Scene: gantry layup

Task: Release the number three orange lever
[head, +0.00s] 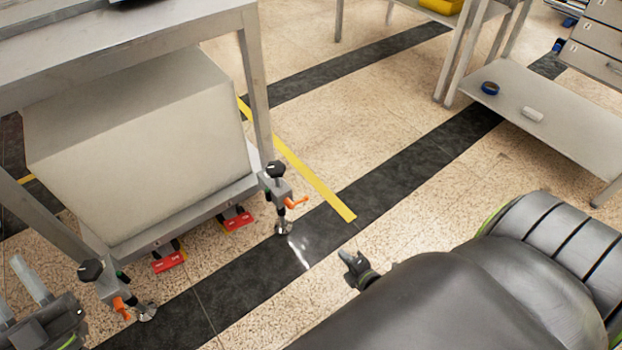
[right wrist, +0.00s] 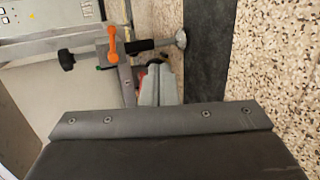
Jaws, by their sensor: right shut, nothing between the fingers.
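Two orange levers show in the head view, one on the right corner leveling foot (head: 297,202) and one on the lower left foot (head: 122,308). No number is readable on either. My right gripper (head: 355,264) is shut and empty, above the floor to the lower right of the right corner lever and apart from it. In the right wrist view, an orange lever (right wrist: 113,45) stands upright in the picture, up and left of my shut fingertips (right wrist: 153,70). My left gripper (head: 22,285) is at the lower left edge, fingers apart, partly cut off, left of the lower left lever.
A large beige block (head: 140,150) sits in the metal frame under a bench (head: 120,35). Black knobs (head: 276,168) and red pieces (head: 237,221) are near the feet. A low shelf (head: 550,110) stands at right. Open floor lies between.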

